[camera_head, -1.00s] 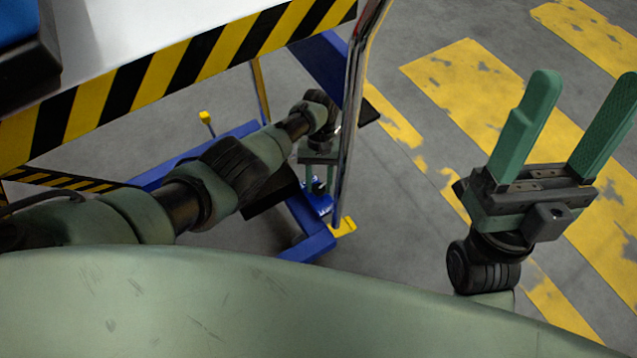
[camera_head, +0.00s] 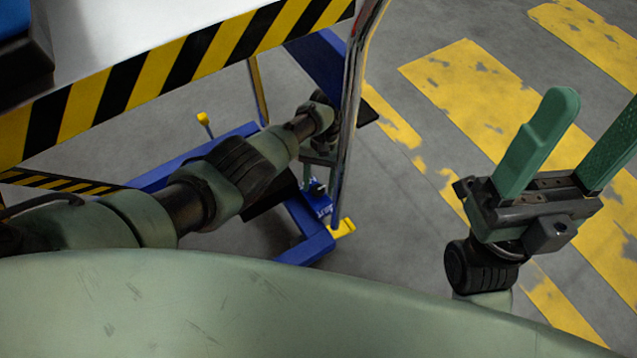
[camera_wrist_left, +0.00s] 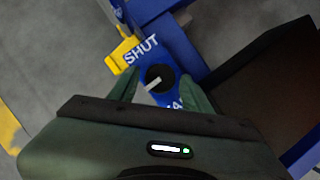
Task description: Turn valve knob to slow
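The black valve knob (camera_wrist_left: 160,77) with a white pointer mark sits on a blue plate (camera_wrist_left: 184,58) in the left wrist view. The mark points to the lower left. The word SHUT is at the plate's upper left; another label below the knob is mostly hidden by my gripper. My left gripper (camera_wrist_left: 161,86) is open, one green finger on each side of the knob, with gaps visible. In the head view my left gripper (camera_head: 318,184) is small and partly behind a metal post. My right gripper (camera_head: 592,125) is open and empty, over the floor at right.
A shiny curved post (camera_head: 352,110) stands right beside my left wrist. A striped black-and-yellow table edge (camera_head: 180,70) is above my left arm. Blue frame beams (camera_head: 305,240) lie low around the knob. The floor at right is clear, with worn yellow markings.

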